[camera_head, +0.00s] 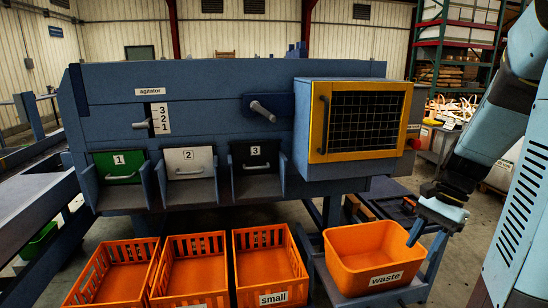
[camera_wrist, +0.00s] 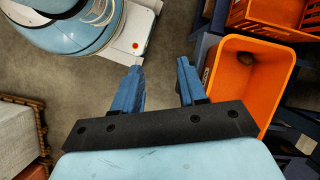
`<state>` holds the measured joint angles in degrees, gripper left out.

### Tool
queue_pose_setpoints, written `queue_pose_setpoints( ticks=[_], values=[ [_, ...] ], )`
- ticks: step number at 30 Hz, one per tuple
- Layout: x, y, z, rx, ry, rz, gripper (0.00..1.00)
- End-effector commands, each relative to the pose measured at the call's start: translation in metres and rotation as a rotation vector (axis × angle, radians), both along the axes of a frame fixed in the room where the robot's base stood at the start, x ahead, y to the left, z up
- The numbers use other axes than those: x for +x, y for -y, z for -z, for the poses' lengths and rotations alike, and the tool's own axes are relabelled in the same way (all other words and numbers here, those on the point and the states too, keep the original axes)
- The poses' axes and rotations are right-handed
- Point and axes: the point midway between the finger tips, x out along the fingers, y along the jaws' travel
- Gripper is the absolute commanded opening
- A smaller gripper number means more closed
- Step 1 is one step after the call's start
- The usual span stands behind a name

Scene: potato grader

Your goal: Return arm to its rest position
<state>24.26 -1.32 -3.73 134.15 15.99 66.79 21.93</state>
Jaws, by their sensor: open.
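My arm comes in from the right in the head view. My gripper (camera_head: 426,226) hangs beside the right rim of the orange waste bin (camera_head: 356,239). In the wrist view my gripper (camera_wrist: 161,82) has its two blue fingers apart, with only floor showing between them. The waste bin (camera_wrist: 230,55) lies to the right of the fingers there.
The blue grader (camera_head: 220,85) has a barred yellow door (camera_head: 318,125), an agitator lever (camera_head: 142,125) and chutes 1, 2 and 3. Several orange crates (camera_head: 190,272) stand in front. A shelf rack (camera_head: 452,45) is behind. A wicker-edged crate (camera_wrist: 43,130) lies left in the wrist view.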

Motion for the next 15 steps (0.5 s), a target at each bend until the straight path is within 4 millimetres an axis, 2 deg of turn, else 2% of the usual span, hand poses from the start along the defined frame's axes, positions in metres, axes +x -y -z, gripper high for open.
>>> queue_pose_setpoints(
  ticks=[3, 15],
  values=[
    [-0.005, -0.016, -0.020, -0.061, 0.095, -0.115, 0.42],
    [-0.029, -0.062, -0.076, -0.257, 0.399, -0.491, 0.42]
  ],
)
